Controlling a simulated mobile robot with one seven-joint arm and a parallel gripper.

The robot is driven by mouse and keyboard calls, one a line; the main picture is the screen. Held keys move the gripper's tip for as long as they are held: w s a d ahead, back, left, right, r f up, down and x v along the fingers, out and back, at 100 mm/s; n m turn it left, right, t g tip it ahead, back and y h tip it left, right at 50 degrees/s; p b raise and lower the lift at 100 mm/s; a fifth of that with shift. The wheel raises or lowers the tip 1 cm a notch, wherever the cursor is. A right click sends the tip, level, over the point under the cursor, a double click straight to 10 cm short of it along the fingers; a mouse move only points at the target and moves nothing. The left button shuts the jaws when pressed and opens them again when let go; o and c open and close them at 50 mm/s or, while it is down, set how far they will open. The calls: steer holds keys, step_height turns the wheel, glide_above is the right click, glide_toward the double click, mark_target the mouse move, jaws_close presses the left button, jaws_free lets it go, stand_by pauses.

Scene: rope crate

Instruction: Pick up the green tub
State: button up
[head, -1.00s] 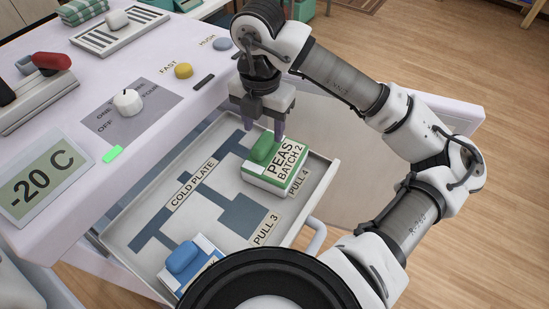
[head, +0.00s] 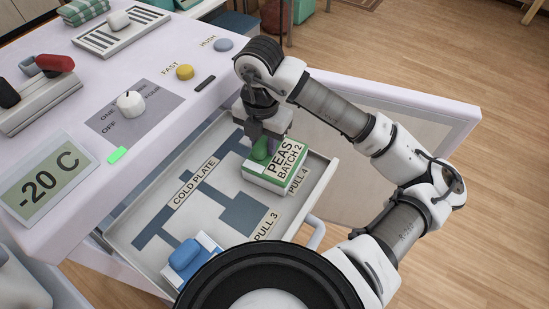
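The green tub (head: 278,168), with a white label reading PEAS BATCH 2, sits in the open drawer (head: 152,270) near its right end. A rounded green grip (head: 261,149) stands on its lid. My gripper (head: 264,142) points down over the tub, with its fingers at the green grip. The fingers partly hide the grip, and I cannot tell whether they are pressed on it or apart from it. The tub rests level in the drawer.
A blue-topped tub (head: 187,256) lies in the drawer's near left part, partly hidden by my own body. The cold plate area (head: 195,190) between the tubs is clear. The white counter (head: 205,88) with knob and buttons borders the drawer behind.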

jaws_close()
steer(key=shift+r, duration=0.1)
